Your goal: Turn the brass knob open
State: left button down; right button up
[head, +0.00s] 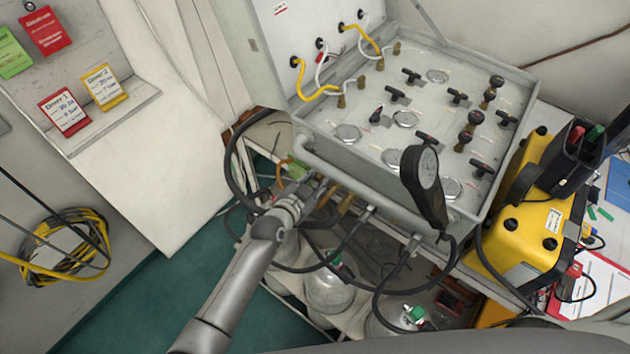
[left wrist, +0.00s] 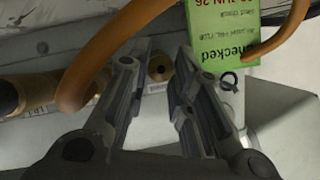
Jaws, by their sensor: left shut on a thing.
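The brass knob (left wrist: 158,67) shows as a small round brass end between my left fingertips in the left wrist view. My left gripper (left wrist: 160,75) is shut on it, one finger on each side. In the head view my left gripper (head: 308,185) is at the front left edge of the grey air panel box (head: 345,178), beside brass fittings (head: 325,196). The knob itself is hidden there by the gripper. How far the knob is turned cannot be told. My right gripper is not in view.
An orange hose (left wrist: 110,52) curves close to my left fingers, and a green tag (left wrist: 222,35) hangs behind them. Black hoses (head: 345,250) loop below the box. A gauge (head: 428,180) stands at its front. A yellow case (head: 535,220) is at right.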

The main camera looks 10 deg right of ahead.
pick_arm(q)
jog(key=shift+w+a+f+n+g+h+b, duration=0.15)
jog(key=shift+n+g+h+b, duration=0.35)
jog(key=shift+n+b, duration=0.5)
jog(key=shift+n+g+h+b, duration=0.4)
jog(key=shift+n+g+b, duration=0.2)
jog(key=shift+n+b, duration=0.45)
jog(key=c, duration=1.5)
grip_release()
jog(key=shift+c, duration=0.2)
jog(key=shift+r, duration=0.2)
jog(key=v, duration=1.2)
